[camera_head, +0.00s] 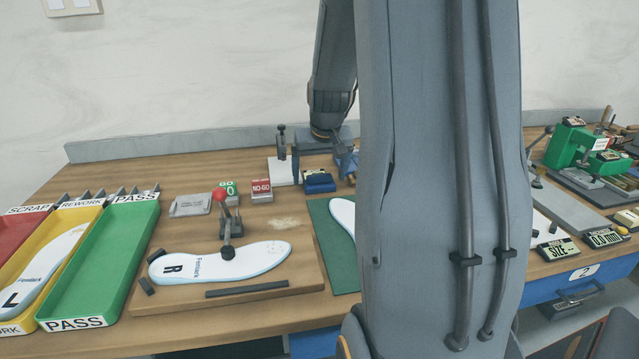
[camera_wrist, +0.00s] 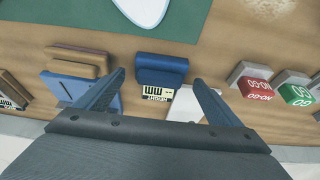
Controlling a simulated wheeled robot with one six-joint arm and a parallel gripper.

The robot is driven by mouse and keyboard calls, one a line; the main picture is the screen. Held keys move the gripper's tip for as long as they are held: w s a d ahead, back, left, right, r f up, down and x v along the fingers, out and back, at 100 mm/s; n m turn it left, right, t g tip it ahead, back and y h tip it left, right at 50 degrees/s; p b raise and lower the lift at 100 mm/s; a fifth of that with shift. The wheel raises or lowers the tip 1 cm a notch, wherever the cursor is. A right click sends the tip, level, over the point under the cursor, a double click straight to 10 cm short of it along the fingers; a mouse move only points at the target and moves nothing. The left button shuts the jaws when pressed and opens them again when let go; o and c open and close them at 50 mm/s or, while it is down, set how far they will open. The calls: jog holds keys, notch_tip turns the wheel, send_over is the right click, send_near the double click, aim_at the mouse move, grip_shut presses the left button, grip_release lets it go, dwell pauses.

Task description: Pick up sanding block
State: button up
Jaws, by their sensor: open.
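A dark blue block with a rounded ridge, which looks like the sanding block (camera_wrist: 160,66), lies on the wooden bench in the wrist view. It also shows in the head view (camera_head: 319,184), left of my large arm link. My gripper (camera_wrist: 160,78) is open, its fingers spread to the left and right of the block, with nothing held. A gap shows between each fingertip and the block. In the head view my gripper (camera_head: 326,156) points down at the back of the bench, partly hidden by my arm.
A small HEIGHT display (camera_wrist: 157,100) sits right by the block. A blue holder with tan slabs (camera_wrist: 78,68) stands close left; a white base (camera_wrist: 190,106) is close right. NO-GO (camera_wrist: 254,86) and GO (camera_wrist: 294,93) blocks stand farther right. A green mat (camera_wrist: 150,30) is nearby.

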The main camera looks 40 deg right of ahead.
aim_at(319, 175)
jog(key=shift+x, duration=0.9)
jog(key=c, duration=1.3)
notch_tip(319, 175, up, 10)
jog(key=shift+r+b, duration=0.1)
jog(key=shift+b, duration=0.2)
